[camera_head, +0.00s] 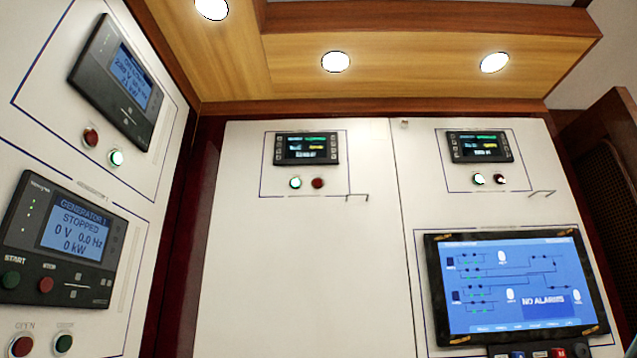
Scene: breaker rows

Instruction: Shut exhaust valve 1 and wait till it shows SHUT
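No label reading exhaust valve 1 and no SHUT reading can be made out. On the left wall, the generator 1 panel (66,243) shows STOPPED, 0 V, 0.0 Hz and 0 kW. Its green START button (12,280) and a red button (46,285) sit on its face. Below it are a red button (22,346) under the word OPEN and a green button (63,344) whose label is blurred. A large blue touchscreen (515,283) at the right shows a line diagram and NO ALARMS. My gripper is not in view.
Two small display units, one in the middle (307,149) and one at right (480,147), each have two round lamps or buttons below. Another panel (122,82) hangs upper left with a lit green button (116,157). Wooden trim (430,85) overhangs the white cabinets (300,270).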

